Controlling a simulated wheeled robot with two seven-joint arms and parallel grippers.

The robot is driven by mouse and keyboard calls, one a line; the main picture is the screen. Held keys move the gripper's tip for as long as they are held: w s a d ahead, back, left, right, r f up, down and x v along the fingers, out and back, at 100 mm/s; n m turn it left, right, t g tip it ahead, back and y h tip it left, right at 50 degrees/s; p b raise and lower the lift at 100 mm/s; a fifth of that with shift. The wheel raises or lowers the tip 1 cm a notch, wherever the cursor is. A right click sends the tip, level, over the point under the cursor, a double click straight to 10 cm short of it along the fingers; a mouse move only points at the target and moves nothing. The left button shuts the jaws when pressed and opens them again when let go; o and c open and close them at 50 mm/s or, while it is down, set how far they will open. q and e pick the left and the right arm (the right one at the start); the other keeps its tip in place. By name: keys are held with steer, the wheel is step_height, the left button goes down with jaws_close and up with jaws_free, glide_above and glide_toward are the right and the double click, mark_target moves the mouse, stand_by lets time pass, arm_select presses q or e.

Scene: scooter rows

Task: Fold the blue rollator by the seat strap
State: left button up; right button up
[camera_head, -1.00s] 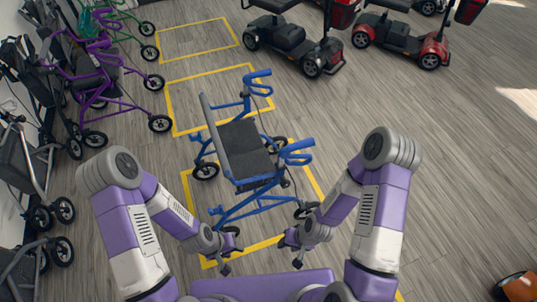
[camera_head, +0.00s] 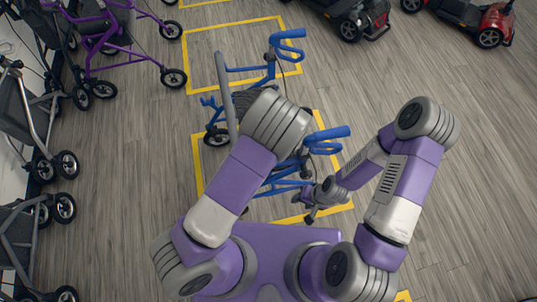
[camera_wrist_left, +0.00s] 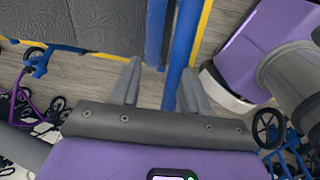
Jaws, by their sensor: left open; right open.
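The blue rollator (camera_head: 330,133) stands unfolded in the middle of the head view, partly covered by my left arm. Its dark grey seat (camera_wrist_left: 85,22) fills the upper left of the left wrist view. My left gripper (camera_wrist_left: 160,75) is open and empty above the seat's edge, with a blue frame tube (camera_wrist_left: 180,50) below, in line with the space between its fingers. It is hidden behind my arm in the head view. I cannot make out the seat strap. My right gripper (camera_head: 311,208) is open, low beside the rollator's near right side.
A purple rollator (camera_head: 120,55) and grey rollators (camera_head: 35,120) line the left side. Scooters (camera_head: 480,22) stand at the top right. Yellow floor lines (camera_head: 196,165) mark the bays. The floor on the right is clear.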

arm_select(q)
steer(key=shift+n, duration=0.4)
steer(key=f+b, duration=0.1)
steer(key=f, duration=0.1)
steer(key=w+f+b, duration=0.1)
steer(key=f, duration=0.1)
steer(key=w+f+b, duration=0.1)
steer(key=f+b, duration=0.1)
steer(key=f, duration=0.1)
steer(key=shift+w+d, duration=0.25)
steer(key=shift+d, duration=0.05)
jaws_close()
